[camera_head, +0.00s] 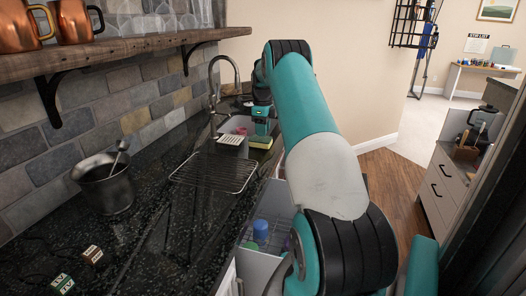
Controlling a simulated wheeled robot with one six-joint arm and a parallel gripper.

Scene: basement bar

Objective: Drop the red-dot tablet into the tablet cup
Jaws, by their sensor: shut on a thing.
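My gripper (263,124) is at the far end of my arm, low over the sink area. It looks shut, but its fingertips are small and unclear, and I cannot make out what it holds. A yellow-green block (260,142) shows just below it; I cannot tell whether they touch. I cannot pick out the red-dot tablet. I cannot identify the tablet cup for sure either. A grey holder with a pale slotted top (230,140) stands just left of my gripper.
A wire rack (213,172) lies on the dark counter before the sink and curved tap (226,72). A metal bucket (105,186) and two small label blocks (92,255) are at left. An open drawer (262,265) holds bottles (261,231). A wooden shelf (120,48) overhangs the counter.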

